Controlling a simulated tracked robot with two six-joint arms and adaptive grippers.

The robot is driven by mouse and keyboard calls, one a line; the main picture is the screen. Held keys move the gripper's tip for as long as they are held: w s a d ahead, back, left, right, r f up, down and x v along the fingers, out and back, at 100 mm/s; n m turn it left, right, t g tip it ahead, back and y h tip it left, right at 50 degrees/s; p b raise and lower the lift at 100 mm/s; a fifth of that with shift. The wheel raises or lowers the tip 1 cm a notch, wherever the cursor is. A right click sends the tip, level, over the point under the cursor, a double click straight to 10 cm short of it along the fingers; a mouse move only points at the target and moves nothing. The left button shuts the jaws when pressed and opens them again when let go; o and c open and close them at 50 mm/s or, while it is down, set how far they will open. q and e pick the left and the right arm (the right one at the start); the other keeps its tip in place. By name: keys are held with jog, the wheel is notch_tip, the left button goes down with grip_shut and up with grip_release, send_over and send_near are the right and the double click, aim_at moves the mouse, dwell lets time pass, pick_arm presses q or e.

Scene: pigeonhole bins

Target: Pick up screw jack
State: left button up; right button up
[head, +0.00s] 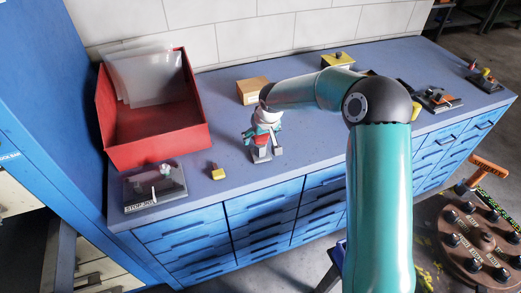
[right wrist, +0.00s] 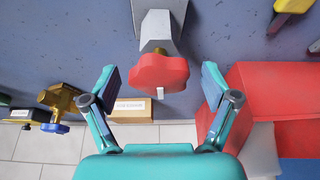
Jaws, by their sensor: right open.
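The screw jack shows in the right wrist view as a red lobed knob (right wrist: 160,73) on a brass screw above a grey body (right wrist: 158,25). In the head view its grey base (head: 261,156) stands on the blue bench top, with the red knob partly hidden by my gripper. My right gripper (head: 265,138) is over the jack, pointing down. In the right wrist view its two open fingers (right wrist: 161,76) are on either side of the red knob, with a gap on each side. My left gripper is not in view.
A red bin (head: 160,150) with clear sleeves stands at left. A dark plate (head: 154,190) and a yellow block (head: 216,172) lie in front. A cardboard box (head: 252,90) is behind the jack. A brass valve (right wrist: 62,98) shows in the wrist view.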

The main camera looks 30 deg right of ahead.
jog(key=shift+c, duration=0.3)
grip_shut()
jog(key=shift+r, duration=0.2)
